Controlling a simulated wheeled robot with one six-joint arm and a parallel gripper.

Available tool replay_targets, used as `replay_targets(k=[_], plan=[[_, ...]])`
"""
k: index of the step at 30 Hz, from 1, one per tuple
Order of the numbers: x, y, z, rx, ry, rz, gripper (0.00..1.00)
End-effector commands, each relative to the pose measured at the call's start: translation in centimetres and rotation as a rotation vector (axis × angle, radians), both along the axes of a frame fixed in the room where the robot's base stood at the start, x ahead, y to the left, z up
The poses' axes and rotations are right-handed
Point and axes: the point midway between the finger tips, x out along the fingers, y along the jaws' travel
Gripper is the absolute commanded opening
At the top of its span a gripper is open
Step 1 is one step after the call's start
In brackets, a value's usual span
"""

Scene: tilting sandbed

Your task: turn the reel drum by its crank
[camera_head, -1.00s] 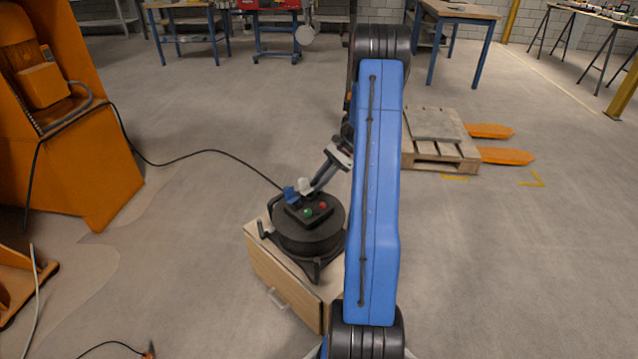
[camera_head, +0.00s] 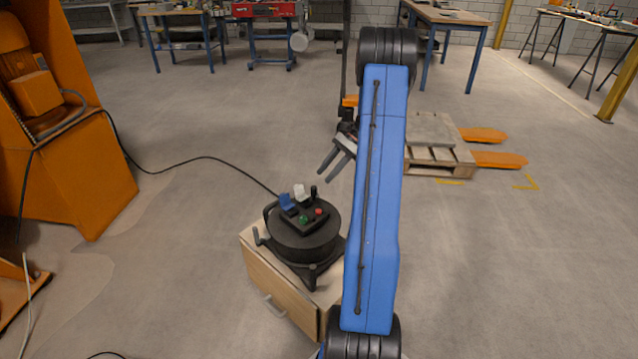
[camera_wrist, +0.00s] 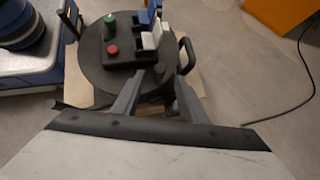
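The reel drum (camera_head: 292,248) is a round black drum lying flat on a wooden cabinet. On its top sit a blue and a white socket plug, a green button and a red button. A short black upright peg, which looks like the crank knob (camera_head: 313,192), stands at the top's far right edge. My gripper (camera_head: 328,171) is open and empty, above and beyond the drum and apart from it.
The wooden cabinet (camera_head: 268,278) carries the drum. A black cable (camera_head: 200,158) runs from the drum to an orange machine (camera_head: 85,165) at the left. A pallet (camera_head: 438,155) on orange forks stands at the right. Floor around is mostly clear.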

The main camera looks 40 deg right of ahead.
Motion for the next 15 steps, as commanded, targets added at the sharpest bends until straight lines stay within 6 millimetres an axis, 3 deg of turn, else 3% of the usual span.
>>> replay_targets(k=[6,15], plan=[[-0.8,-3.1,3.1,-0.002,-0.001,-0.001,0.39],[-1.5,-5.8,6.0,0.000,0.001,-0.001,0.39]])
